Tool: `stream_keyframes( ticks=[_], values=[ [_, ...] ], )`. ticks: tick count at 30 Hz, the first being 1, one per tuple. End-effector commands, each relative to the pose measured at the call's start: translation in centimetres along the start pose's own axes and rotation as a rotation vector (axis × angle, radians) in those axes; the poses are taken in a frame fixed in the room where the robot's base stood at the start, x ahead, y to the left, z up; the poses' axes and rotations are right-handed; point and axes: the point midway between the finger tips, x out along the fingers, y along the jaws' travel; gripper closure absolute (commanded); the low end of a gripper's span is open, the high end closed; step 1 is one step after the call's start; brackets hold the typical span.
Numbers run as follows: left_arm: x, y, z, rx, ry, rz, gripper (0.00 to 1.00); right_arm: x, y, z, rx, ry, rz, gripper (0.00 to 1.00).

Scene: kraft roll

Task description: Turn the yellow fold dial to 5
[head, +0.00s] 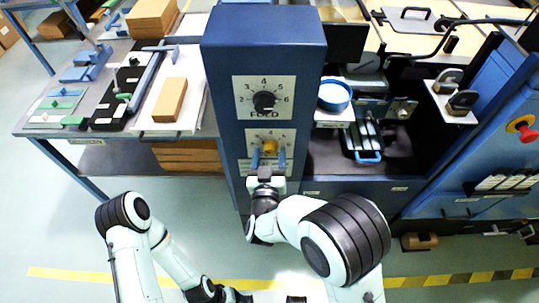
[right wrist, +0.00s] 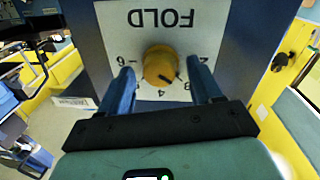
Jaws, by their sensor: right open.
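The yellow fold dial (head: 270,147) is the lower of two dials on the blue column's front. In the right wrist view the yellow dial (right wrist: 160,66) shows upside down; its dark mark points to the lower right, near the 3 of its scale. My right gripper (head: 268,158) is open, with its blue fingers on either side of the dial. The wrist view shows gaps between the dial and both fingers (right wrist: 163,82). The finger on the left covers part of the scale. My left arm is low in the head view; its dark gripper (head: 236,297) is at the bottom edge, its jaws unclear.
A black dial (head: 264,102) with its own number scale sits above the yellow one on the blue column (head: 262,40). A workbench with a kraft block (head: 170,100) stands left. A blue machine with a red button (head: 521,126) stands right. Open floor lies in front.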

Motion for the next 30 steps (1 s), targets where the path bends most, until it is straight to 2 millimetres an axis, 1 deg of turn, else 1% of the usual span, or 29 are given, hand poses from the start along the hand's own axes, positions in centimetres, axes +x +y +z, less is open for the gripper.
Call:
stream_keyframes(
  ticks=[5, 6, 8, 9, 10, 16, 20, 26, 30],
  values=[
    [0.0, 0.0, 0.0, 0.0, 0.0, 0.0, 0.29, 0.0, 0.0, 0.0, 0.0, 0.0, 0.0, 0.36],
    [0.0, 0.0, 0.0, 0.0, 0.0, 0.0, 0.29, 0.0, 0.0, 0.0, 0.0, 0.0, 0.0, 0.49],
    [0.0, 0.0, 0.0, 0.0, 0.0, 0.0, 0.29, 0.0, 0.0, 0.0, 0.0, 0.0, 0.0, 0.68],
    [0.0, 0.0, 0.0, 0.0, 0.0, 0.0, 0.29, 0.0, 0.0, 0.0, 0.0, 0.0, 0.0, 0.81],
    [0.0, 0.0, 0.0, 0.0, 0.0, 0.0, 0.29, 0.0, 0.0, 0.0, 0.0, 0.0, 0.0, 0.91],
    [0.1, -0.1, 0.0, 0.0, 0.0, 0.0, 0.29, 0.0, 0.0, 0.0, 0.006, 0.0, 0.0, 0.92],
    [0.6, -0.2, 0.1, -0.001, -0.002, -0.001, 0.29, -0.1, 0.0, 0.1, 0.032, -0.002, 0.0, 0.92],
    [2.0, -0.8, 0.1, -0.002, -0.007, -0.002, 0.29, -0.1, 0.0, 0.2, 0.129, -0.008, -0.001, 0.91],
    [3.4, -1.2, -0.1, -0.003, -0.001, -0.001, 0.29, 0.0, 0.1, 0.3, 0.24, -0.016, -0.002, 0.91]
  ],
)
